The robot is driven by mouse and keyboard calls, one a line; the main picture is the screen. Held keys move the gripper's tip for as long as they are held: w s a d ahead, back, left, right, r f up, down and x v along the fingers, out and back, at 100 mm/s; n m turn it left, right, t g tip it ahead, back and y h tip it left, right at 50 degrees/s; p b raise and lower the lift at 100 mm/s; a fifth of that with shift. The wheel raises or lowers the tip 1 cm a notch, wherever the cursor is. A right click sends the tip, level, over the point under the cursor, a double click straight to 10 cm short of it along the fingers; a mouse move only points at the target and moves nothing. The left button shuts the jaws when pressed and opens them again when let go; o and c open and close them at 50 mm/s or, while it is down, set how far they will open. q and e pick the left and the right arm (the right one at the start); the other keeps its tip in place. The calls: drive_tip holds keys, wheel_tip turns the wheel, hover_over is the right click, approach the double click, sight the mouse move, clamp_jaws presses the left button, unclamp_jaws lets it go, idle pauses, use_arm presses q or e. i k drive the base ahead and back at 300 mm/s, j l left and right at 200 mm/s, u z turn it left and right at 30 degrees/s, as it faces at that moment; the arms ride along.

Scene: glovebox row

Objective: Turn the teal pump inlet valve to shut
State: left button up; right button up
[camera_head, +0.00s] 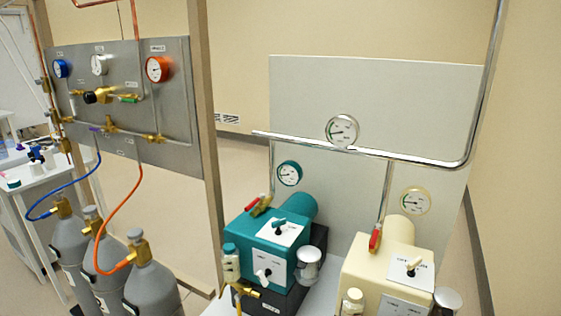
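The teal pump (258,248) stands at the lower middle on a dark base. Its inlet valve (262,207) is a brass body with a red lever (251,203), at the foot of a thin steel pipe behind the pump's top left edge. The red lever slants out to the left, away from the line of the pipe. The valve's exact setting is too small to tell. Neither gripper is in view, and nothing touches the valve.
A cream pump (362,262) with its own red lever (375,240) stands to the right. A teal gauge (289,173) hangs above the teal pump. A wooden post (207,150) and grey gas cylinders (150,290) with hoses stand on the left.

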sight(262, 195)
drive_tip(key=z, duration=0.75)
drive_tip(key=i+j, duration=0.15)
drive_tip(key=j, duration=0.2)
drive_tip(key=i+j+u, duration=0.1)
drive_tip(key=j, duration=0.3)
drive_tip(key=i+j, duration=0.25)
drive_tip(key=i+j+u, duration=0.1)
drive_tip(key=j, duration=0.35)
drive_tip(key=i, duration=0.1)
